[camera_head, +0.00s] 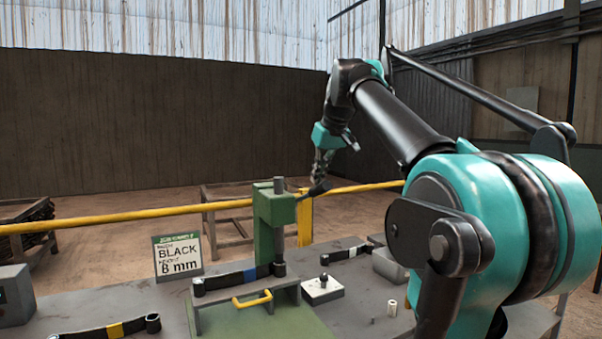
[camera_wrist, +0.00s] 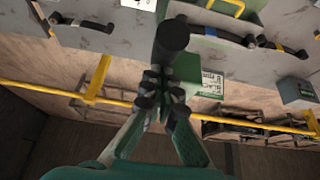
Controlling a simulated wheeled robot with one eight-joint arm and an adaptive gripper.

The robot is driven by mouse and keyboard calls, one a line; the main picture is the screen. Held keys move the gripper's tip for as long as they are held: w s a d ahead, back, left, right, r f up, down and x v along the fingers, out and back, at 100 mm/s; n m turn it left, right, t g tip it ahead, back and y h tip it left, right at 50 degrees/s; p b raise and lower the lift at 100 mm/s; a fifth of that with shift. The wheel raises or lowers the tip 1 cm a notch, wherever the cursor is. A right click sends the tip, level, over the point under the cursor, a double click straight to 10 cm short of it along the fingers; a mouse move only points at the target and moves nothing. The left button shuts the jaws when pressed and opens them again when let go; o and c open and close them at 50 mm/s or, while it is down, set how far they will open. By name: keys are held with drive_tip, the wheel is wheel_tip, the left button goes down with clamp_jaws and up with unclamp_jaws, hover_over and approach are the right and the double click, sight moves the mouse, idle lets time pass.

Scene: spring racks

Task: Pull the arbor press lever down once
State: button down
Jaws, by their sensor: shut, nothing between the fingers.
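The green arbor press (camera_head: 272,215) stands on the grey bench, left of my arm in the head view. Its dark lever (camera_head: 313,193) sticks out to the right from the press head and tilts slightly up. My gripper (camera_head: 321,178) is shut and empty, pointing down just above the lever. In the wrist view my gripper (camera_wrist: 163,85) has its fingertips together near a thick dark rounded bar, which looks like the lever (camera_wrist: 172,37). I cannot tell whether they touch. Part of the press (camera_wrist: 187,68) shows behind the fingers.
A sign (camera_head: 179,257) reading BLACK 8 mm stands left of the press. A yellow rail (camera_head: 140,215) runs behind. Air around the lever looks clear.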

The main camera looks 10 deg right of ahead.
sight(321, 191)
drive_tip(key=shift+s+d+f, duration=0.1)
drive_tip(key=shift+s+f, duration=0.15)
drive_tip(key=shift+f, duration=0.45)
drive_tip(key=shift+s+d+f, duration=0.1)
drive_tip(key=shift+s+f, duration=0.1)
drive_tip(key=shift+f, duration=0.5)
drive_tip(key=shift+s+d+f, duration=0.1)
drive_tip(key=shift+s+f, duration=0.15)
drive_tip(key=shift+f, duration=0.45)
drive_tip(key=shift+s+f, duration=0.15)
drive_tip(key=shift+f, duration=2.05)
drive_tip(key=shift+f, duration=0.85)
